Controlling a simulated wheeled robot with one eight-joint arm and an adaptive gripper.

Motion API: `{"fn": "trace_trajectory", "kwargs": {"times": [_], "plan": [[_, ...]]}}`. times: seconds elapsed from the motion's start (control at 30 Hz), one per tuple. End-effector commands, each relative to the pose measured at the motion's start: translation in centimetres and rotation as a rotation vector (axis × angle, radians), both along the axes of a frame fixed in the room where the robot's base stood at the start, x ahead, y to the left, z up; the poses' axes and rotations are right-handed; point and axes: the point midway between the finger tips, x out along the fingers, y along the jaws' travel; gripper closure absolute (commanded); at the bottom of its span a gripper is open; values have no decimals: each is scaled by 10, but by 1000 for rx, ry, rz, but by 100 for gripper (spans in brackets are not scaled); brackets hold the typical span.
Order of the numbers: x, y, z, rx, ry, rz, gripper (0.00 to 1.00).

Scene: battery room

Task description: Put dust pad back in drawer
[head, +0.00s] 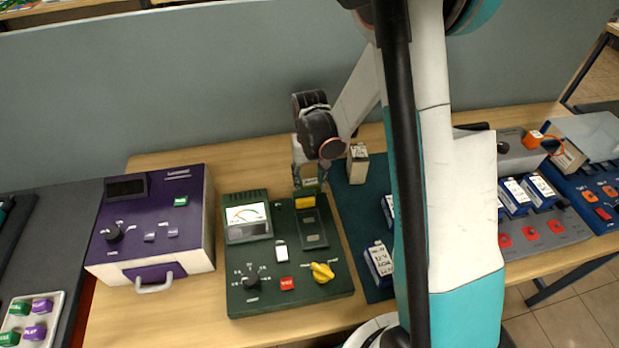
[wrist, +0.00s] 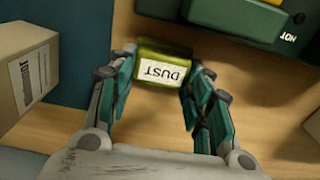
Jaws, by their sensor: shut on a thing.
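The dust pad (wrist: 163,68) is a small olive-green block with a white label reading DUST. My gripper (wrist: 155,75) is shut on it, one finger on each side, and the pad appears to be above bare wood. In the head view my gripper (head: 308,178) points down behind the green meter unit, and it largely hides the pad. A purple-fronted panel with a pale handle (head: 154,284) is at the front of the purple and white box (head: 150,225); it looks like a closed drawer. I cannot tell whether it is the task's drawer.
The green meter unit (head: 258,303) has a yellow block, a yellow knob and a red button. A beige box (head: 357,163) stands right of my gripper on a dark mat (head: 352,217). Blue and white batteries (head: 379,262) stand farther right. A grey partition (head: 180,90) rises behind the table.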

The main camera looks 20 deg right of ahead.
Motion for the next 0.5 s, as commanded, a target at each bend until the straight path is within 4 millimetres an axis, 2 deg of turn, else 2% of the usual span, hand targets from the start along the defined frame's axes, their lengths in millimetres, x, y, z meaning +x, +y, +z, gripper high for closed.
{"fn": "trace_trajectory", "kwargs": {"times": [0.1,0.13,0.2,0.5], "plan": [[0,0,-4,0,0,0,76],[0,0,-4,0,0,0,52],[0,0,-3,0,0,0,36],[0,0,-3,0,0,0,34]]}}
